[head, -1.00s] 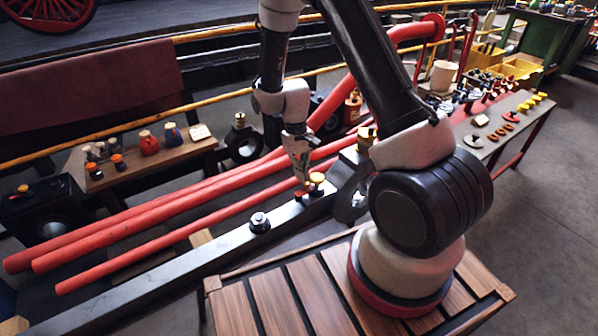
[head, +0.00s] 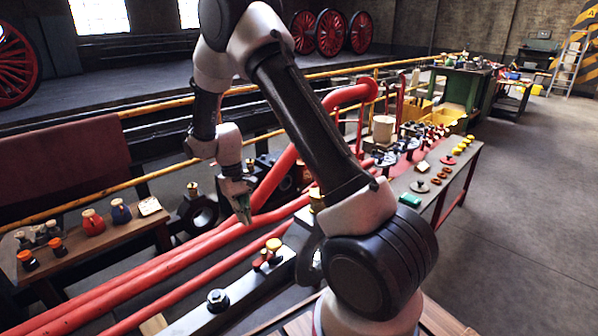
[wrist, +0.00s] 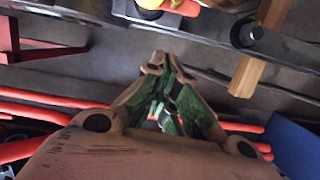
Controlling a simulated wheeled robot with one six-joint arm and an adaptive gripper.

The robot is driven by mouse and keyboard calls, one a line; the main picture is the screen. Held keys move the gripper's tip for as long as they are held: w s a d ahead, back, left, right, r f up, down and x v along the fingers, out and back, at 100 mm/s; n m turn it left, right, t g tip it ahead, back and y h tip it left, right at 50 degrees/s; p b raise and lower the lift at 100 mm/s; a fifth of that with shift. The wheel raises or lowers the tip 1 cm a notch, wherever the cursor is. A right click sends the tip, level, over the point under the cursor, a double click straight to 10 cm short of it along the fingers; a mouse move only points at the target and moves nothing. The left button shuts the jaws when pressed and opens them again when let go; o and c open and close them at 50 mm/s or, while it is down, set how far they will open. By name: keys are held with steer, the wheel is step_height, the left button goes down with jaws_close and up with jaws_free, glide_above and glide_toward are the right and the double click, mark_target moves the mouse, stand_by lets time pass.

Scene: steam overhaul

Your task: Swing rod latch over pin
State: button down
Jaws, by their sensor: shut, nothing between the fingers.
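A grey steel beam (head: 240,288) runs diagonally at lower middle of the head view. A yellow round knob (head: 273,244) stands on it with a small red piece (head: 262,262) close beside, seemingly the rod latch. Nearer along the beam stands a dark bolt-like pin (head: 217,298), apart from the red piece. In the wrist view, the yellow knob (wrist: 150,3) and red piece (wrist: 180,8) are cut by the top edge, and the dark pin (wrist: 245,33) is to their right.
Red pipes (head: 170,262) run behind the beam. A wooden bench (head: 85,245) with jars stands at left, and a long parts table (head: 445,180) at right. A yellow rail (head: 160,175) crosses behind. The floor at right is clear.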

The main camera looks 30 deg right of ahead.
steer(key=s+d+r+t, duration=0.1)
steer(key=s+d+r, duration=0.2)
steer(key=s+r, duration=0.7)
steer(key=s+d+r+t, duration=0.1)
steer(key=s+d+r, duration=0.2)
steer(key=s+r, duration=0.7)
steer(key=shift+s+d+r+m+t, duration=0.3)
steer(key=shift+r+t, duration=0.1)
steer(key=shift+r, duration=1.1)
steer(key=s+d+r+t, duration=0.2)
steer(key=s+r+t, duration=0.2)
steer(key=s+r, duration=0.2)
steer(key=shift+s+r+m, duration=0.3)
steer(key=shift+s+m, duration=0.1)
steer(key=shift+s, duration=0.05)
steer(key=shift+d, duration=0.1)
